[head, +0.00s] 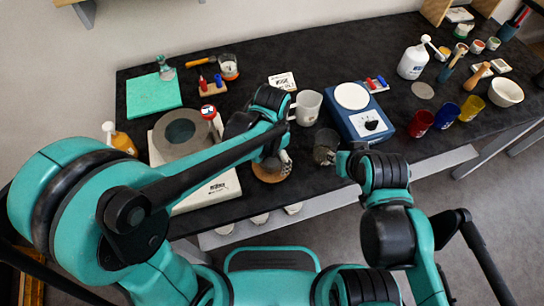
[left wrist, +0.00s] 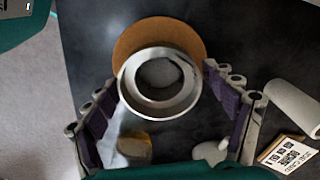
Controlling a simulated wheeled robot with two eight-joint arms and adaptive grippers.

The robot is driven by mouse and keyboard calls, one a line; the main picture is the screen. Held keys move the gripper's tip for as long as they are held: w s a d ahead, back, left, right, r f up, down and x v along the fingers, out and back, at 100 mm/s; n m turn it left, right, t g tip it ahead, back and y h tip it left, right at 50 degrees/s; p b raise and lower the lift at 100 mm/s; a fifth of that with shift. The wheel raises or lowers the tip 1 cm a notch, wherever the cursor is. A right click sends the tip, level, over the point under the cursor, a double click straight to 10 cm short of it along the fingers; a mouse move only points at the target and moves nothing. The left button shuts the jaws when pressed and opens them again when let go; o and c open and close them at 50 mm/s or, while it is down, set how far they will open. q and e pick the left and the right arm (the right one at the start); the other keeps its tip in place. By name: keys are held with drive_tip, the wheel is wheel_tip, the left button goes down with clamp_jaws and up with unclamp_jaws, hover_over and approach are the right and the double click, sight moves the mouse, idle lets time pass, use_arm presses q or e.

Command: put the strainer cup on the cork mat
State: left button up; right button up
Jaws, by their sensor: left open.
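The strainer cup (left wrist: 160,76), a round metal cup with a wide pale rim, stands in the left wrist view between the fingers of my left gripper (left wrist: 160,88). The brown cork mat (left wrist: 133,38) shows behind it; the cup overlaps the mat, but its base is hidden, so contact is unclear. The fingers are apart, one on each side of the cup. In the head view my left gripper (head: 272,158) hangs over the cork mat (head: 272,174) and mostly hides the cup. My right gripper (head: 344,163) is by the table's front edge; its fingers are unclear.
A dark grey cup (head: 325,146) stands right of the mat, close to my right gripper. A white mug (head: 308,105) and a blue scale (head: 360,113) stand behind. A pale scale (head: 208,192) lies left of the mat, under my left arm. The table's front edge is close.

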use_arm(q)
drive_tip(key=shift+r, duration=0.1)
drive_tip(key=shift+r+p, duration=0.3)
wheel_tip(320, 180, up, 12)
drive_tip(key=p, duration=0.4)
drive_tip(key=s+a+r+n+t, duration=0.1)
drive_tip(key=s+a+n+t, duration=0.1)
drive_tip(key=a+n, duration=0.3)
drive_tip(key=s+a+r+n+t, duration=0.1)
drive_tip(key=s+a+n+t, duration=0.2)
drive_tip(key=a, duration=1)
drive_tip(key=shift+s+n+t, duration=0.15)
drive_tip(key=shift+n+t, duration=0.85)
drive_tip(key=shift+t, duration=0.1)
drive_tip(key=shift+f, duration=0.1)
drive_tip(key=shift+f+b, duration=0.35)
drive_tip(key=shift+f, duration=0.05)
